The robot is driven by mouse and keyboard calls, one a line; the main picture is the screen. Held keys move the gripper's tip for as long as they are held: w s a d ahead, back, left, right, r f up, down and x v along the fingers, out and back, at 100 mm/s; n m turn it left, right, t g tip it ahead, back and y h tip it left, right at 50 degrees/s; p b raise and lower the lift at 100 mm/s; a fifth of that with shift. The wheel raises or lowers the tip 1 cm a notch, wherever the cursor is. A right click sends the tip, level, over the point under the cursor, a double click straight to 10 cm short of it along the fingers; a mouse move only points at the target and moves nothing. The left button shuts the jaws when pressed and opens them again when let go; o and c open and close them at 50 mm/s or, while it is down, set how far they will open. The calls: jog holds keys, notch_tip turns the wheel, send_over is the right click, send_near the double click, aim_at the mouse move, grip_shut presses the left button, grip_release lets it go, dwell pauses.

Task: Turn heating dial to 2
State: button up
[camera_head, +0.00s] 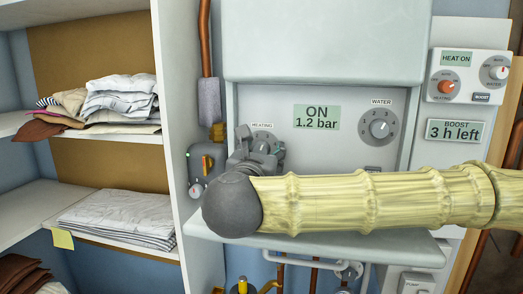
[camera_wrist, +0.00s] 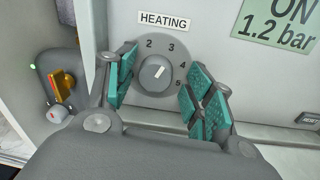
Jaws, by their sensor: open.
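My gripper (camera_wrist: 163,86) is open, with teal-padded fingers on the left and right of the dial, apparently not closed on the knob. In the head view, my gripper (camera_head: 256,160) covers the lower part of the heating dial (camera_head: 263,137).
A water dial (camera_head: 380,128) and a display (camera_head: 316,117) reading "ON 1.2 bar" are to the right. A grey fitting with an orange lever (camera_wrist: 62,85) is left of the panel. Shelves with folded linen (camera_head: 120,95) stand at the left.

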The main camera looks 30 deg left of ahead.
jog(key=shift+s+r, duration=0.25)
jog(key=shift+s, duration=0.25)
jog(key=shift+c, duration=0.7)
jog(key=shift+s, duration=0.15)
jog(key=c, duration=0.9)
jog(key=shift+n, duration=0.3)
jog(key=n+b, duration=0.2)
jog(key=n, duration=0.1)
jog(key=shift+a+n+b, duration=0.15)
jog(key=shift+n+b, duration=0.75)
jog(key=shift+n, duration=1.6)
jog(key=shift+r, duration=0.1)
